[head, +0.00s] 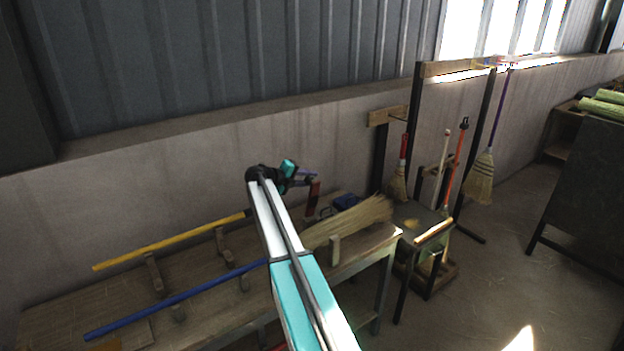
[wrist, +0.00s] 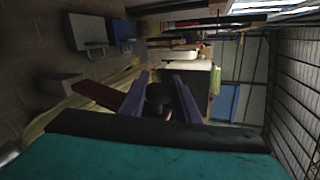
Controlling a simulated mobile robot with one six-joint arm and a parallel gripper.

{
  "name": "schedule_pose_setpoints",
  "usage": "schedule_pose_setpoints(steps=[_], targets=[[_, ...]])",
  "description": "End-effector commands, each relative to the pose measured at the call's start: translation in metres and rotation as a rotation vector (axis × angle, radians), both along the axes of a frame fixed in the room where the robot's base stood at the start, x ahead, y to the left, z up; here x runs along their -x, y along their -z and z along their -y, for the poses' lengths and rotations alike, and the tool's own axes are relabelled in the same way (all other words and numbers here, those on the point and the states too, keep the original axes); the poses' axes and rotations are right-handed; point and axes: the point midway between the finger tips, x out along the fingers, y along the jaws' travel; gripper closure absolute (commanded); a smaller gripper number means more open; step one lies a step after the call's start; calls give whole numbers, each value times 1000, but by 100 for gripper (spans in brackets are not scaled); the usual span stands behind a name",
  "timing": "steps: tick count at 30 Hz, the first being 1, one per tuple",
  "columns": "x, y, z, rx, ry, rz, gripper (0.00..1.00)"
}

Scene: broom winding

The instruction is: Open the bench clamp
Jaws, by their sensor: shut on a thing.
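The bench clamp shows as a red upright bar (head: 313,196) at the back of the workbench, beside the straw bundle. In the wrist view its red part (wrist: 97,94) lies left of my fingers. My gripper (head: 311,177) is at the top of the clamp. In the wrist view my gripper (wrist: 163,95) has its two purple-blue fingers either side of a dark rounded piece (wrist: 158,97), which looks like the clamp's handle end. The gripper is shut on it. My arm hides part of the bench, and the clamp's jaw is not clear.
A yellow pole (head: 170,241) and a blue pole (head: 175,300) lie on wooden rests on the workbench (head: 60,320). A straw bundle (head: 345,222) lies right of the clamp. Brooms stand in a rack (head: 432,275) at right. The concrete wall is close behind.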

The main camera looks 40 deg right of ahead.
Motion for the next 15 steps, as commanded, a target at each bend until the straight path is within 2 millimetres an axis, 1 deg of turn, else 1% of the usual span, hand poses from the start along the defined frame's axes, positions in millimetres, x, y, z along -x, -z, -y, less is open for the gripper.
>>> schedule_pose_setpoints(steps=[5,6,8,9,15], targets=[[-2,-1,-3,3,-5,0,100],[-2,-1,-3,3,-5,0,66],[-3,-1,-4,2,-6,0,56],[-3,0,-4,2,-6,0,53],[-3,0,-5,1,-6,0,53]])
